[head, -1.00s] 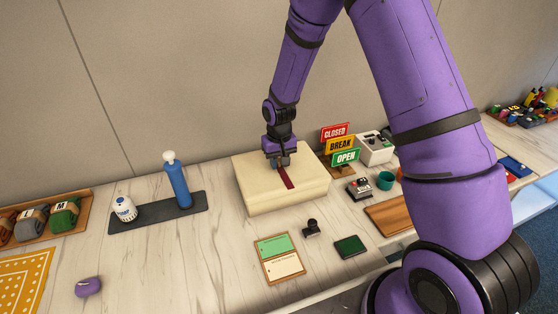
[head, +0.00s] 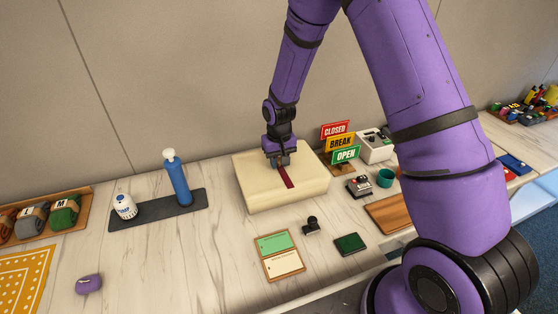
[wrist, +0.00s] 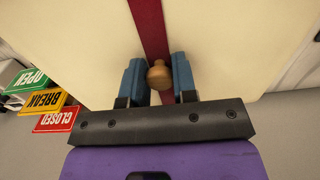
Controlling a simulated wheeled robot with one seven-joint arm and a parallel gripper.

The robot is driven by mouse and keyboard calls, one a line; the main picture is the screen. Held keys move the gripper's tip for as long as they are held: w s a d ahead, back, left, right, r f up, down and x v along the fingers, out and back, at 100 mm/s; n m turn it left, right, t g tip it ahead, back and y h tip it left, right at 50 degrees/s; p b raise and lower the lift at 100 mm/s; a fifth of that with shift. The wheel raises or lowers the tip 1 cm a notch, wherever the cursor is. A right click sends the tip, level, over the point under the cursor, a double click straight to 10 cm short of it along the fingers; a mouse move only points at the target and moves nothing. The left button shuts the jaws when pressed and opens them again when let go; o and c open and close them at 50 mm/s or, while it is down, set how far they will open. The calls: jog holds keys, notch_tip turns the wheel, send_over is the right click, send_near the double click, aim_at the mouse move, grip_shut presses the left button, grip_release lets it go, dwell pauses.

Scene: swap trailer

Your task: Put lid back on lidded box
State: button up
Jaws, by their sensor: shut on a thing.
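The lidded box (head: 262,198) is cream coloured and stands on the counter near the wall in the head view. Its cream lid (wrist: 85,55) with a dark red stripe (wrist: 148,28) fills most of the wrist view. In the head view the lid appears to sit on the box; I cannot make out the seam between them. My gripper (wrist: 157,78) is above the lid, with its two blue fingers on either side of the round wooden knob (wrist: 158,74). It is shut on this knob. The knob is hidden by the gripper in the head view.
Closed, Break and Open signs (head: 340,143) stand right of the box. A stamp (head: 312,226), a green pad (head: 350,244) and a clipboard (head: 280,255) lie in front. A blue bottle (head: 177,178) and white container (head: 124,206) stand on a dark mat (head: 155,217) to the left.

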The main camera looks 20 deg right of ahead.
jog(key=o, duration=1.5)
jog(key=shift+r, duration=0.15)
jog(key=shift+r, duration=3.4)
jog(key=shift+c, duration=0.3)
grip_shut()
jog(key=shift+f, duration=2.35)
